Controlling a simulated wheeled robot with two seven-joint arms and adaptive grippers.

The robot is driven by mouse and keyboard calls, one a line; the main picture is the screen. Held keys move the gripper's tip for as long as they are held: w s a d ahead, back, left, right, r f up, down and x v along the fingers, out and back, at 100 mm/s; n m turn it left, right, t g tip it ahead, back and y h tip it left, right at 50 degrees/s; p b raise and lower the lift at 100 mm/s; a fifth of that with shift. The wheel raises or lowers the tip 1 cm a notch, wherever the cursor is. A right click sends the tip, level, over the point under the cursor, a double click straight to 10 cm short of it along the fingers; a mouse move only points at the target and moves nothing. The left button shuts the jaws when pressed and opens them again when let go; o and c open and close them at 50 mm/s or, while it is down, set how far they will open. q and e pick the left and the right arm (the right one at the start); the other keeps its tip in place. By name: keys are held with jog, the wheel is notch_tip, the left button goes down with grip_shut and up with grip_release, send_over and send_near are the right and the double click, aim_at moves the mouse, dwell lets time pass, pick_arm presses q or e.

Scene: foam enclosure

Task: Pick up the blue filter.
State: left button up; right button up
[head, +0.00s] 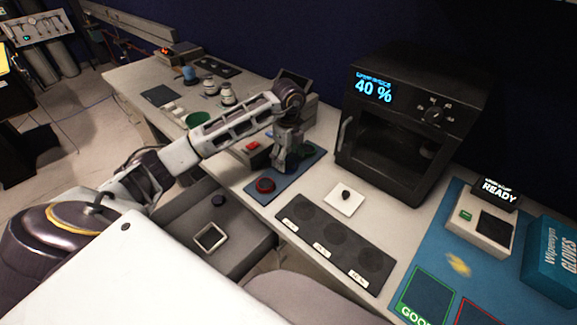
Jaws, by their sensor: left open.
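My left gripper (284,162) points down over a blue mat (304,178) on the white table. It is open, with its fingers low near the mat's middle. A red ring-shaped piece (265,185) lies on the mat's near end, and a dark green round piece (303,153) shows partly behind the gripper. No blue filter shows clearly; the gripper covers part of the mat, and I cannot tell whether a blue piece is between or under the fingers. My right gripper is not in view.
A black oven (405,135) reading 40 % stands right of the mat. A white square (344,199) with a dark knob and a dark three-spot tray (335,243) lie nearer. Bottles (228,94) and a blue container (190,76) stand at the far left.

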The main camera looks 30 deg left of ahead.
aim_at(288, 166)
pick_arm(q)
jog(key=shift+f, duration=1.25)
jog(key=c, duration=1.1)
